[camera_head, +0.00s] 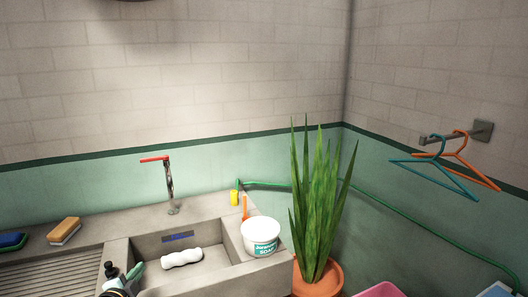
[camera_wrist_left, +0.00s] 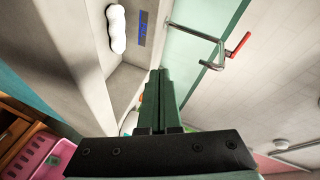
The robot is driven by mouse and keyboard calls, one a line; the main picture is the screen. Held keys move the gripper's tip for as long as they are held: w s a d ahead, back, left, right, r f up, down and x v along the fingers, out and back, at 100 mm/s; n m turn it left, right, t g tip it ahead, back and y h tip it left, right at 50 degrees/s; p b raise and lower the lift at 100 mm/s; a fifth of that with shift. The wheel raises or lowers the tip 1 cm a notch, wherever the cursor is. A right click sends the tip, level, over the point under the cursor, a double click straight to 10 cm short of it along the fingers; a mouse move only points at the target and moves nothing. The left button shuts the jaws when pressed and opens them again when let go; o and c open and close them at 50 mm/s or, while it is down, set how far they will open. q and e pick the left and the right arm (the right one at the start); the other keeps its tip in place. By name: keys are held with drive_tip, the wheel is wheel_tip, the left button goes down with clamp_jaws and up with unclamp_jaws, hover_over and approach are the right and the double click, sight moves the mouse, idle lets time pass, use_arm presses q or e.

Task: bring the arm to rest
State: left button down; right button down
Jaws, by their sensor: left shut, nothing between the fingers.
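My left gripper (camera_head: 134,272) shows at the lower left of the head view, at the front of the grey sink (camera_head: 222,282). Its green fingers also show in the left wrist view (camera_wrist_left: 159,88), side by side and closed together, with nothing between them. In the head view the white lumpy item (camera_head: 181,257) in the basin lies to the right of the gripper, apart from it. Most of my left arm is outside the head view. My right gripper is in neither view.
A tap with a red handle (camera_head: 169,180) stands behind the basin. A white soap tub (camera_head: 260,235) sits on the right rim, beside a potted plant (camera_head: 317,215). A sponge (camera_head: 64,231) lies on the left ledge. Hangers (camera_head: 440,174) hang at right. Open air lies above the sink.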

use_arm(q)
drive_tip(key=s+d+f+n+g+h, duration=0.2)
drive_tip(key=s+d+f, duration=0.5)
drive_tip(key=s+f, duration=0.15)
drive_tip(key=s+d+f+n+g, duration=0.2)
drive_tip(key=s+d+f+n, duration=0.2)
drive_tip(key=s, duration=0.9)
drive_tip(key=s+d+f+n+g+h, duration=0.1)
drive_tip(key=s+d+f+n, duration=0.4)
drive_tip(key=s, duration=0.9)
drive_tip(key=shift+s+d+f+g, duration=0.2)
drive_tip(key=shift+d+f+g, duration=0.2)
drive_tip(key=shift+d+f, duration=0.3)
